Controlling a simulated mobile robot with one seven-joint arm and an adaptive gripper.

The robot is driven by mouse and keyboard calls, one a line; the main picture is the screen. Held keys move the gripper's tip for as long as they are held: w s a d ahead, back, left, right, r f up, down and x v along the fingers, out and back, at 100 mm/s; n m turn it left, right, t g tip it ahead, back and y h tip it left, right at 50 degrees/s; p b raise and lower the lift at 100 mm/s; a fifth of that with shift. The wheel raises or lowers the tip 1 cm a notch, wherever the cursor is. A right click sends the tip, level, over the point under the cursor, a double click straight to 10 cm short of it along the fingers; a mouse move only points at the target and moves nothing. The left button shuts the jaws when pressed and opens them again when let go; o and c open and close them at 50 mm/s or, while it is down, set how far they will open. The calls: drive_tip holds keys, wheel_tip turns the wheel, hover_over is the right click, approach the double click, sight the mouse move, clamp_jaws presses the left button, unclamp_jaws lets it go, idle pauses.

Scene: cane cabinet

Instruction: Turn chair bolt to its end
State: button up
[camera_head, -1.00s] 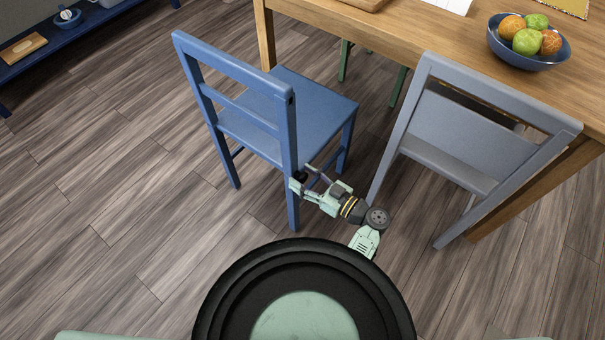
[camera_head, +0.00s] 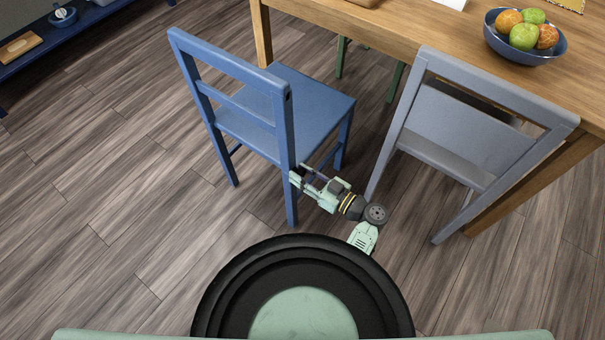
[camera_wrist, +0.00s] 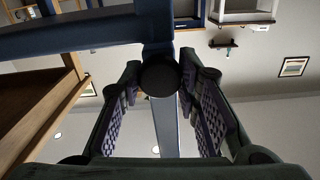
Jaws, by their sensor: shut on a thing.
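The blue chair (camera_head: 310,100) stands upright on the floor. My gripper (camera_head: 298,176) is at its near right rear leg, just below the seat level. In the wrist view the dark round bolt head (camera_wrist: 158,76) sits on the blue chair leg (camera_wrist: 166,125). My gripper's two padded fingers (camera_wrist: 160,84) are on either side of the bolt head, closed on it. In the head view the bolt is hidden by the fingers.
A grey chair (camera_head: 475,130) stands close to the right of my arm. The wooden table (camera_head: 400,32) is behind both chairs and carries a fruit bowl (camera_head: 527,45). A blue low shelf (camera_head: 85,25) is at the far left. The floor to the left is clear.

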drive_tip(key=shift+f+m+b, duration=0.1)
drive_tip(key=shift+m+b, duration=0.4)
drive_tip(key=shift+m, duration=0.6)
drive_tip(key=o, duration=1.2)
drive_tip(key=shift+d, duration=0.1)
drive_tip(key=v, duration=1.1)
drive_tip(key=shift+s+d, duration=0.25)
drive_tip(key=shift+d, duration=0.05)
